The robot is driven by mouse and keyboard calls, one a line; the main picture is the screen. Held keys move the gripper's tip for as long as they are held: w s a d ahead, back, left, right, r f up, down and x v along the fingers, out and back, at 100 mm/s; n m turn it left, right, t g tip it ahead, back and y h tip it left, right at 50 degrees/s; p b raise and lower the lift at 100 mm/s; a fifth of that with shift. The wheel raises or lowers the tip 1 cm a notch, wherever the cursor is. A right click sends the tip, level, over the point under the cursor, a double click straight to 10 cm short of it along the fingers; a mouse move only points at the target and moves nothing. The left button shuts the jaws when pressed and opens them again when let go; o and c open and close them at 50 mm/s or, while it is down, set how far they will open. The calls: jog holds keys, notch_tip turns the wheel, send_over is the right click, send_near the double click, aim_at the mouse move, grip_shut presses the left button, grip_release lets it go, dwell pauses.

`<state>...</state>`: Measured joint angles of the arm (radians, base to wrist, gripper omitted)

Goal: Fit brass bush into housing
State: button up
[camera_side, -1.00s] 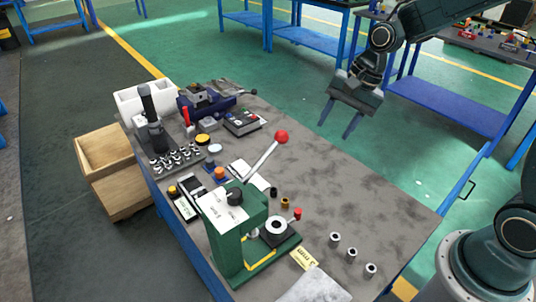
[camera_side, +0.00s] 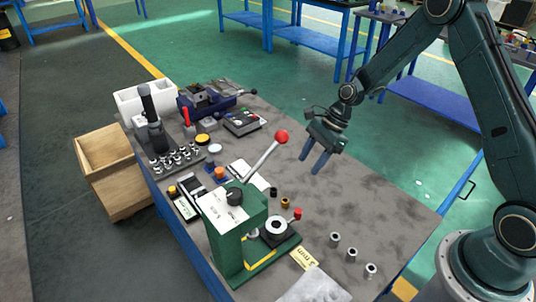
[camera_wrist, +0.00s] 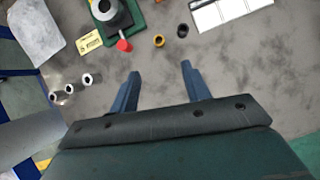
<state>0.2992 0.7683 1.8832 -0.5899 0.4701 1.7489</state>
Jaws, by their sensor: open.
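A small brass bush (camera_side: 285,203) stands on the grey bench top, to the right of the green press (camera_side: 243,240); it also shows in the wrist view (camera_wrist: 158,41). A round, light-topped housing (camera_side: 276,226) with a dark bore sits on the press base, and it shows at the top of the wrist view (camera_wrist: 104,9). The bore looks empty. My gripper (camera_side: 309,166) is open and empty above the bench, up and to the right of the bush. In the wrist view its two fingers (camera_wrist: 160,68) point toward the bush, which is beyond the tips.
A dark ring (camera_side: 273,191) stands close beside the bush. Several steel sleeves (camera_side: 351,254) stand at the bench's right front. The press lever with its red knob (camera_side: 282,136) rises left of my gripper.

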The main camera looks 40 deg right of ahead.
jog(key=shift+f, duration=0.1)
send_near(285, 200)
jog(key=x, duration=0.3)
jog(key=shift+d+f, duration=0.15)
jog(key=shift+f, duration=0.1)
jog(key=shift+x, duration=2.55)
grip_shut()
